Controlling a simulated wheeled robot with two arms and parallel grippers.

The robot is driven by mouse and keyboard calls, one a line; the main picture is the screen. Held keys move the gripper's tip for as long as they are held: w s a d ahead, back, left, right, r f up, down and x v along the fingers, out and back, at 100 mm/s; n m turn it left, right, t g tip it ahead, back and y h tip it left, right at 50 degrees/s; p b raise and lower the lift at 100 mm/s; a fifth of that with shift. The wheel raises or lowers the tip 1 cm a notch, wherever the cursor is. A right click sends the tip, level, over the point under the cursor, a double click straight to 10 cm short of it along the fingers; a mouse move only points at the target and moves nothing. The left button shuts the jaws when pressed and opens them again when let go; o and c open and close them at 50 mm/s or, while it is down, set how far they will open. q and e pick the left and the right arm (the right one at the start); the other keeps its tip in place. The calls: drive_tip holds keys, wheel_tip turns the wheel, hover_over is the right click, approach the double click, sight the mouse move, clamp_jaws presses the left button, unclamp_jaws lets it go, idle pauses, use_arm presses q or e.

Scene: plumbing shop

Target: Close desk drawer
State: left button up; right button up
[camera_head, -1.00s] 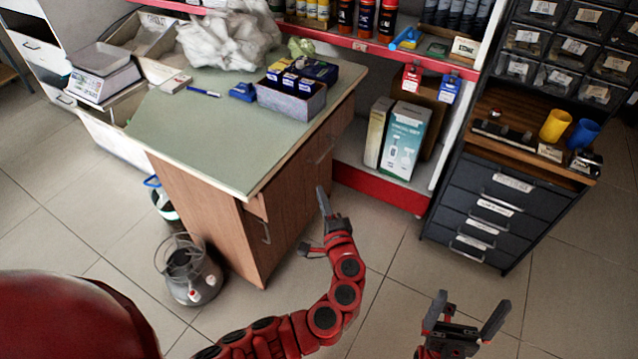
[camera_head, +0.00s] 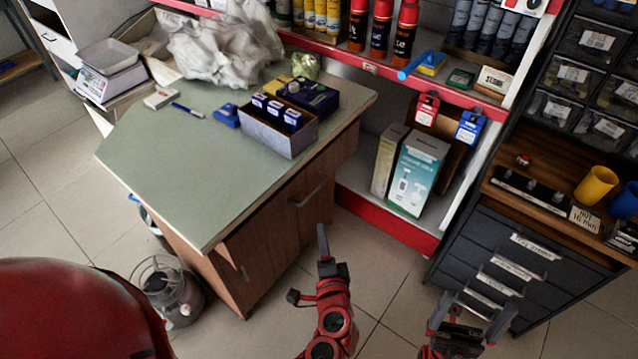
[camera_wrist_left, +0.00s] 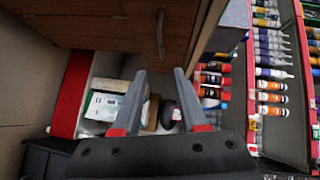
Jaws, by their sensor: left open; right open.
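The wooden desk (camera_head: 180,180) has a green top and a brown front facing my arms. Its upper drawer (camera_head: 290,205) has a bar handle (camera_head: 312,190) and appears to stand out past the lower front; how far is hard to tell. A second handle (camera_head: 245,272) is lower left. My left gripper (camera_head: 309,272) is open and empty, in front of the desk and apart from it. The left wrist view shows the open left fingers (camera_wrist_left: 158,88) below a wooden front with a handle (camera_wrist_left: 160,32). My right gripper (camera_head: 472,308) is open and empty, further right.
A grey box with blue packs (camera_head: 278,135) and a bag (camera_head: 225,50) are on the desktop. A red-edged shelf (camera_head: 390,225) with boxes stands right of the desk. A dark drawer cabinet (camera_head: 510,260) is further right. A round metal appliance (camera_head: 170,290) is on the floor.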

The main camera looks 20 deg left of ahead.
sight(314, 192)
use_arm(q)
drive_tip(key=x, duration=1.7)
drive_tip(key=shift+d, duration=0.1)
drive_tip(key=shift+c, duration=0.2)
clamp_jaws()
idle(0.5)
